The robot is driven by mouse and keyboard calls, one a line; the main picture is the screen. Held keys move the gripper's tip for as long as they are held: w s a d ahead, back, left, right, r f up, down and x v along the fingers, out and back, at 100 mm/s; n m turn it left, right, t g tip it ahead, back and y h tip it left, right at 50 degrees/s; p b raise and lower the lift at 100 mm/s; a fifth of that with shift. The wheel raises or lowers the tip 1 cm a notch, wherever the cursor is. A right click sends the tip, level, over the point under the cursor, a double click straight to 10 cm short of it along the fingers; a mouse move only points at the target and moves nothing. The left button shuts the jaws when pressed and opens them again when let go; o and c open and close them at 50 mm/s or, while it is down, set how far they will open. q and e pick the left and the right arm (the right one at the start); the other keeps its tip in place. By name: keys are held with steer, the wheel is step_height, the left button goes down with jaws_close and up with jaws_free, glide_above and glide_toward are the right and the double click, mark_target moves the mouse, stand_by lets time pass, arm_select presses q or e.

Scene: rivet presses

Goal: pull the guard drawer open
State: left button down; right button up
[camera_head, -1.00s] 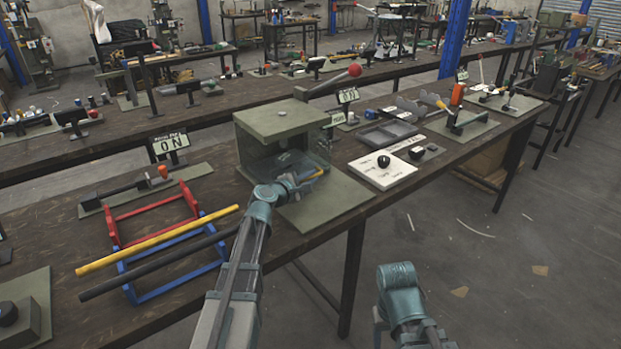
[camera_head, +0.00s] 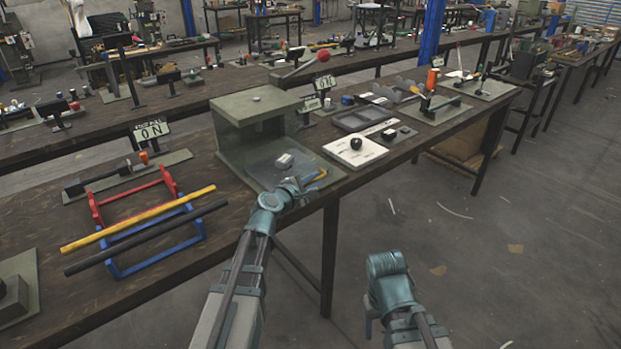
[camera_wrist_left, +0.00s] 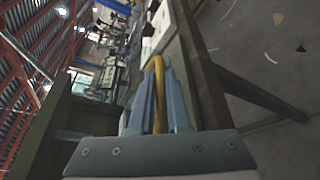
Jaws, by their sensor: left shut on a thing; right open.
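The guard drawer (camera_head: 270,169) is a clear, see-through box at the front of a grey-green press housing (camera_head: 257,105). It stands out in front of the housing, over the base plate, and a small pale block (camera_head: 284,161) shows through it. My left gripper (camera_head: 308,184) is shut on the drawer's yellow handle (camera_head: 319,175) at its front. In the left wrist view the yellow handle (camera_wrist_left: 158,88) runs between the two blue-grey fingers of the left gripper (camera_wrist_left: 158,105). My right gripper (camera_head: 370,312) is low, away from the bench, empty and mostly hidden behind its wrist.
A red and blue rack (camera_head: 155,260) with a yellow and a black bar stands left of the press. A white panel with a black knob (camera_head: 356,148) lies to the right. A red-balled lever (camera_head: 323,55) rises behind.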

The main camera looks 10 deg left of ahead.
arm_select(q)
steer(key=shift+s+d, duration=0.15)
steer(key=shift+d, duration=0.05)
steer(key=c, duration=0.9)
jaws_free()
